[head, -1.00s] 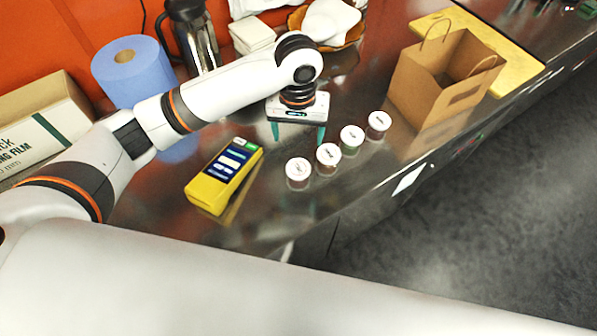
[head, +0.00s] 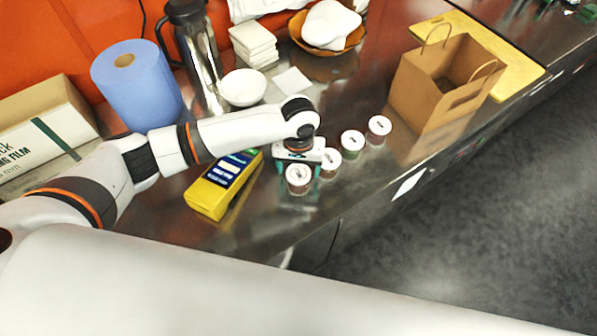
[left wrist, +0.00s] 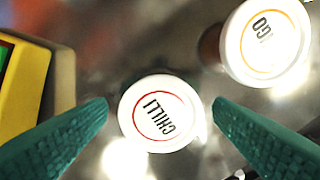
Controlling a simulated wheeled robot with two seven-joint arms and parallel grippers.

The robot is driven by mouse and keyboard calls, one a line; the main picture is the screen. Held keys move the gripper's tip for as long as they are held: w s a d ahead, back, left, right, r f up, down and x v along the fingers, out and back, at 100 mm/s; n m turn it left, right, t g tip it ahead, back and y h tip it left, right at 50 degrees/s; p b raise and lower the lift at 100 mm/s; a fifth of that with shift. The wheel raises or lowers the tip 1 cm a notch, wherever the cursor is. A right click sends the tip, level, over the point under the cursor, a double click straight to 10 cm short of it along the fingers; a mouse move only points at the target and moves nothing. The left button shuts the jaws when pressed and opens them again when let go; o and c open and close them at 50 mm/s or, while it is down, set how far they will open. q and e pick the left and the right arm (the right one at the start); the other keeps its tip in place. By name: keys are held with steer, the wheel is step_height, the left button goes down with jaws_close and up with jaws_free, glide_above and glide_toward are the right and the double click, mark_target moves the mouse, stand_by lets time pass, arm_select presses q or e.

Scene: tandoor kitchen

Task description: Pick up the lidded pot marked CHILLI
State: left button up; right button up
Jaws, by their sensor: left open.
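The lidded pot marked CHILLI (left wrist: 158,112) has a white lid with a red ring in the left wrist view. In the head view it is the nearest, leftmost pot (head: 298,178) of a row on the steel counter. My left gripper (head: 297,172) is open above it, pointing down. In the left wrist view its teal fingers (left wrist: 160,105) stand on either side of the CHILLI lid, with a gap on both sides. My right gripper is not in view.
A pot with an orange-ringed lid (left wrist: 265,42) stands close beside, with two further pots (head: 353,141) (head: 379,126) along the row. A yellow device (head: 222,185) lies to the left. A paper bag (head: 425,95) stands to the right.

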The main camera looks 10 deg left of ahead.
arm_select(q)
steer(key=shift+f, duration=1)
steer(key=c, duration=0.9)
steer(key=shift+r, duration=0.15)
